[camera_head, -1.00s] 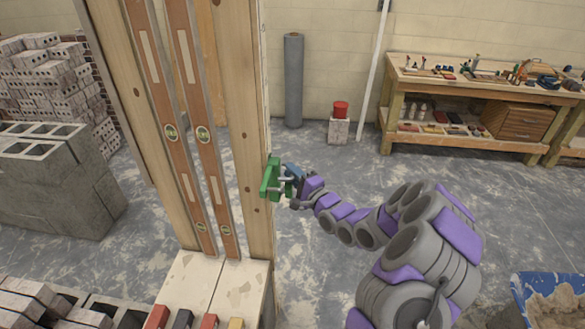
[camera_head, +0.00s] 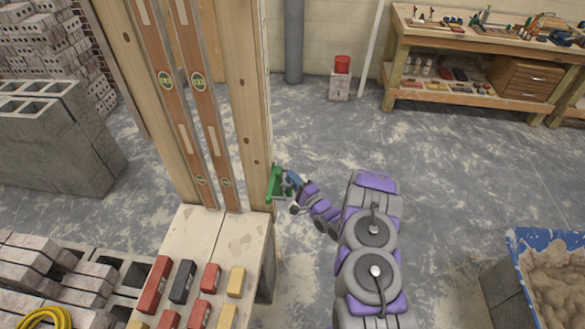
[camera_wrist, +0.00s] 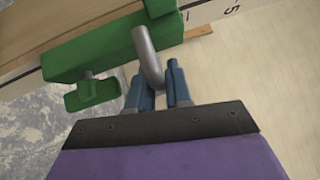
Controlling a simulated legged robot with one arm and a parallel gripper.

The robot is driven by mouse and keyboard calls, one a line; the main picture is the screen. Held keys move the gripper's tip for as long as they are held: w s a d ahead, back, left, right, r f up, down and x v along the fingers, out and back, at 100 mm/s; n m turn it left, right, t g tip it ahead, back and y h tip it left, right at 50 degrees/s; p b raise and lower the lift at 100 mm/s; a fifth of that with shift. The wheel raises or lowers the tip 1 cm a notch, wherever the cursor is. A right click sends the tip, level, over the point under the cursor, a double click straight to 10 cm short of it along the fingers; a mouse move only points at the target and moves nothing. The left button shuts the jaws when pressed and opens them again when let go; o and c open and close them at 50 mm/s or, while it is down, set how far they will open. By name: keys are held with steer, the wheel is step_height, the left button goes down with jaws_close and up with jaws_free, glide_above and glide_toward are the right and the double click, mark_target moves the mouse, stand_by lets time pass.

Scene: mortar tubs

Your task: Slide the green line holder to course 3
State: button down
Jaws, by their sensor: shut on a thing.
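The green line holder (camera_head: 274,183) sits against the right edge of the wooden post (camera_head: 240,110), low down and near the ledge at its foot. In the wrist view the green holder (camera_wrist: 110,47) is a block with a bent grey metal rod (camera_wrist: 149,58) and a small green knob (camera_wrist: 93,93). My gripper (camera_head: 290,181) is at the holder's right side. In the wrist view my gripper's blue fingers (camera_wrist: 160,80) are shut on the rod.
A ledge (camera_head: 232,238) with coloured blocks lies below the post. Two levels (camera_head: 197,80) lean on it. Grey blocks (camera_head: 60,150) stand left, a mortar tub (camera_head: 520,275) right, a workbench (camera_head: 480,47) behind.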

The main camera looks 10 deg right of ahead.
step_height(320, 180, down, 5)
steer(key=shift+f+b, duration=0.1)
steer(key=shift+b, duration=0.35)
steer(key=c, duration=1.1)
jaws_free()
steer(key=shift+c, duration=0.2)
steer(key=shift+d, duration=0.1)
steer(key=p+v, duration=0.3)
steer(key=v, duration=1.4)
steer(key=shift+s+p, duration=0.2)
steer(key=shift+p, duration=0.2)
